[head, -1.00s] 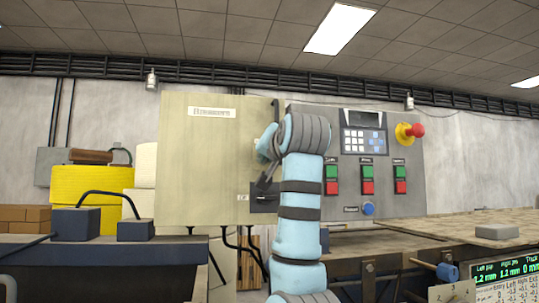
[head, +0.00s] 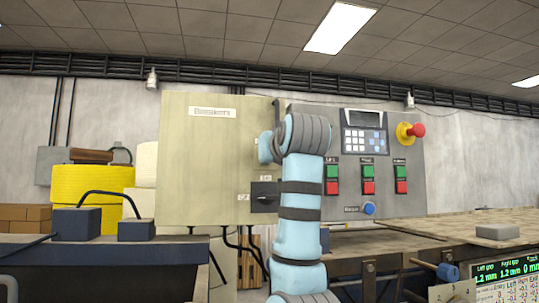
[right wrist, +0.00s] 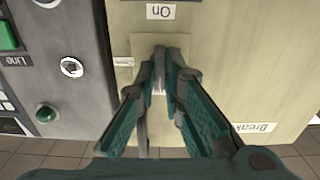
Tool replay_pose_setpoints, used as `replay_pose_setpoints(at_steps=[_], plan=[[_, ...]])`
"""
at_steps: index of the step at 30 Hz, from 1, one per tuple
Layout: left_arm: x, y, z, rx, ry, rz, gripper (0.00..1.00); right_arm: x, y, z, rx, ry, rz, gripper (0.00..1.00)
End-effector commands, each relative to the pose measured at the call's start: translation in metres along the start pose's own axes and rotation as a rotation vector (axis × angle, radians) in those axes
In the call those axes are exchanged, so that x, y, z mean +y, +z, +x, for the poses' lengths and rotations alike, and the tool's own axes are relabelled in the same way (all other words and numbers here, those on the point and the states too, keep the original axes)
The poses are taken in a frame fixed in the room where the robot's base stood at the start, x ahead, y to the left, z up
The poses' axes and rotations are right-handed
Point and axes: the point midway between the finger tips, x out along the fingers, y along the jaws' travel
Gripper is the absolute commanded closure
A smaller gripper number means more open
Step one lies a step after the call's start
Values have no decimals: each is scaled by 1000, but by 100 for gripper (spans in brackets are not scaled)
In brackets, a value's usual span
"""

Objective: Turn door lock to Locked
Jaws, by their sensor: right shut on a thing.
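The beige cabinet door (head: 205,150) is shut, with a nameplate near its top. The door lock is hidden behind my right arm in the head view. In the right wrist view, turned upside down, my right gripper (right wrist: 160,58) has its fingertips closed together over a lock plate (right wrist: 136,45) by the door's edge. The gripped lock part is mostly covered by the fingers, so its angle cannot be read. A small label (right wrist: 123,62), too blurred to read, is beside the plate. My left gripper is not in view.
A black rotary switch (head: 265,197) is low on the door, close to my right arm. A grey control panel (head: 400,155) with green and red buttons and a red emergency stop (head: 418,130) adjoins the door.

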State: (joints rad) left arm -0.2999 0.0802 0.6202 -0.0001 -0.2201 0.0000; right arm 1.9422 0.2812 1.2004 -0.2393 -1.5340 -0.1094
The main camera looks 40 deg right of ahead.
Motion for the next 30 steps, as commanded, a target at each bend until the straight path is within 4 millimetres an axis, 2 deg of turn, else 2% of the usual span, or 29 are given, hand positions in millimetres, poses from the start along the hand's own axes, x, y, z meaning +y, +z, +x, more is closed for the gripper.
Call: replay_pose_setpoints(at_steps=[9, 10, 13, 22, 26, 30], plan=[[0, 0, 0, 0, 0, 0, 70, 0, 0, 0, -1, 1, -3, 100], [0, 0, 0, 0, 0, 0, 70, 0, 0, 0, -1, 1, -2, 86], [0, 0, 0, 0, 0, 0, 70, 0, 0, 0, -1, 1, -2, 71], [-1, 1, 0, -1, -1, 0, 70, 0, 0, -1, -1, 1, -1, 71], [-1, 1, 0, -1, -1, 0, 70, 0, -1, -17, 3, 1, -1, 71], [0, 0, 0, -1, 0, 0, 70, 0, -1, -54, 4, 0, 0, 71]])
